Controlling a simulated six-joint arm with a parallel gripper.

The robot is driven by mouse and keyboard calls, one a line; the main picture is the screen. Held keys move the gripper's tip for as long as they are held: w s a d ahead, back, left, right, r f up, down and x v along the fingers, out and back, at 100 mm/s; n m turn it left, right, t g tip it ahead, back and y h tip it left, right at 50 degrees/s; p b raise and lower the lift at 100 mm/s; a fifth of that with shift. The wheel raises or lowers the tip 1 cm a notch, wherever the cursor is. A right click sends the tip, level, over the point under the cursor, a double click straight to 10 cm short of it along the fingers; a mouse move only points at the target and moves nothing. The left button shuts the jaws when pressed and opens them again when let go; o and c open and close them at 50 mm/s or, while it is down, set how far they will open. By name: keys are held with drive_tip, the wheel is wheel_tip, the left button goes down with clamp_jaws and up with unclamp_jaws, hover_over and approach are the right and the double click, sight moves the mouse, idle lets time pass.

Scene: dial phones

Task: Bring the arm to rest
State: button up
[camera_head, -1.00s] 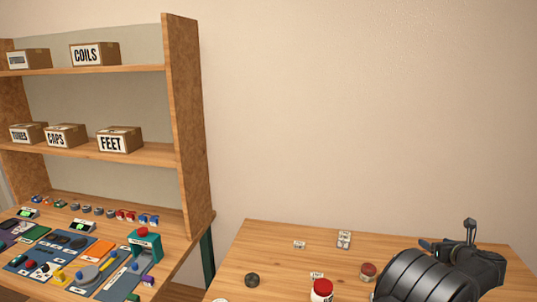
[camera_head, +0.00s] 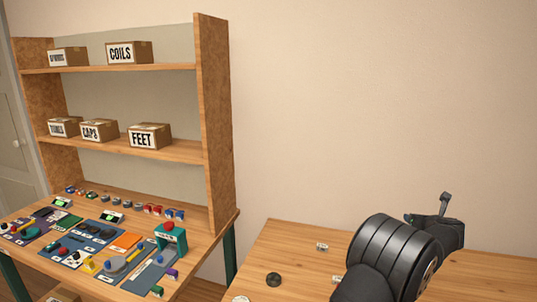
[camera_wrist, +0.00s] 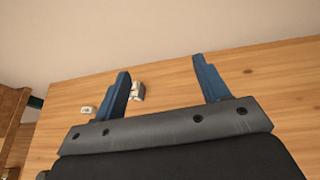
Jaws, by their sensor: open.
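A small pale tag (camera_wrist: 88,110) lies farther left.
A dark round knob (camera_head: 274,280) and a small tag (camera_head: 322,247) lie on the right-hand table. At left, a workbench (camera_head: 205,245) carries mats with many small parts. The wall behind is bare.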

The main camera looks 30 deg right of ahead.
drive_tip(key=w+a, duration=0.2)
drive_tip(key=w, duration=0.4)
drive_tip(key=shift+w+a+m+g+h, duration=0.3)
drive_tip(key=shift+a+m+g+h, duration=0.05)
drive_tip(key=shift+m+g+h, duration=0.05)
drive_tip(key=s+d+n+t+y, duration=0.1)
drive_tip(key=s+d, duration=0.1)
drive_tip(key=s, duration=0.8)
drive_tip(key=s+d+n, duration=0.1)
drive_tip(key=s+d, duration=0.2)
drive_tip(key=s, duration=0.7)
drive_tip(key=shift+s+r+t+y, duration=0.15)
drive_tip(key=shift+s+t+y, duration=0.15)
drive_tip(key=shift+t+y, duration=0.1)
